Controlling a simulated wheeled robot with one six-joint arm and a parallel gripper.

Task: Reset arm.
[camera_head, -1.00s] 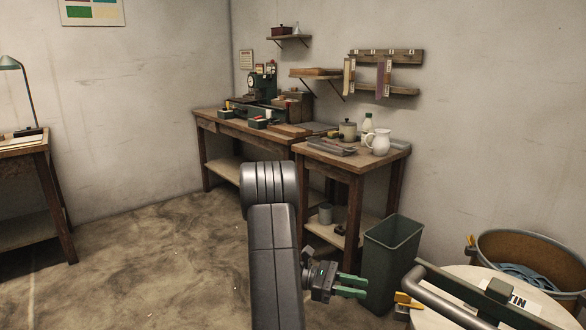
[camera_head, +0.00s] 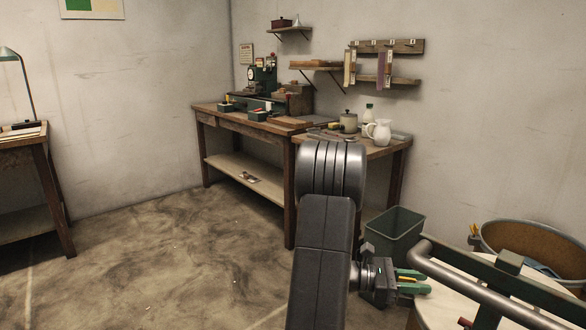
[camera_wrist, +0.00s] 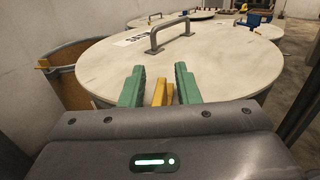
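My gripper (camera_head: 412,281) is at the lower right in the head view, beside a pale round drum lid (camera_head: 445,308). In the wrist view its two green fingers (camera_wrist: 159,90) stand apart. A yellow piece (camera_wrist: 159,93) shows between them at the near edge of the lid, with a gap on each side. It also shows between the fingers in the head view. I cannot tell whether it touches anything of my gripper. My arm reaches up from the bottom and hides part of the side table (camera_head: 385,150).
A dark green bin (camera_head: 398,225) stands behind my gripper. A metal rail (camera_head: 470,285) crosses the lower right. An open brown drum (camera_head: 540,240) is at the far right. A workbench (camera_head: 250,125) stands against the wall. The floor at left is clear.

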